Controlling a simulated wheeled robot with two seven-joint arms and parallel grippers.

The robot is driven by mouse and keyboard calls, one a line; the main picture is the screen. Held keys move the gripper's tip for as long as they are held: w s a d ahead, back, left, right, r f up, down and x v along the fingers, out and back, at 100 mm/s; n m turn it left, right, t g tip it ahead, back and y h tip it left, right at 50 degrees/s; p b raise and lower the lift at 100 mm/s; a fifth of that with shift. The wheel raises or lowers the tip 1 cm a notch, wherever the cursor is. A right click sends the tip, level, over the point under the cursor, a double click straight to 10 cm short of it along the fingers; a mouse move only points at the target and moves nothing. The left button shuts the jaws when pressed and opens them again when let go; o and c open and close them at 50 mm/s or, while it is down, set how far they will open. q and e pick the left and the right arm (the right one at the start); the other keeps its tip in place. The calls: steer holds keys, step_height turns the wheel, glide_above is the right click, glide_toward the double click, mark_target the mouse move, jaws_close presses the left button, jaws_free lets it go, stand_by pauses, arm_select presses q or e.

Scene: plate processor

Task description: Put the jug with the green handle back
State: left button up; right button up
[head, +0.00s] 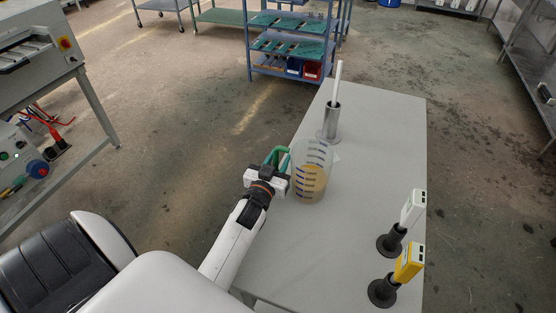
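The jug with the green handle (313,183) is clear with blue markings and holds an amber liquid. It appears upright at the left side of the grey table; I cannot tell whether its base touches the top. Its green handle (281,152) faces left. My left gripper (277,172) is at the handle, left of the jug. Its fingertips are too small and partly hidden, so I cannot tell whether they are closed on the handle. My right gripper is not in view.
A white device (411,210) and a yellow device (408,262) stand on black round bases at the front right. The table's middle is clear. A blue shelf trolley (290,45) stands behind.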

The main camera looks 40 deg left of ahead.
arm_select(q)
steer(key=shift+r, duration=0.2)
steer(key=b+v, duration=0.1)
steer(key=v, duration=1.1)
steer(key=shift+s+f, duration=0.1)
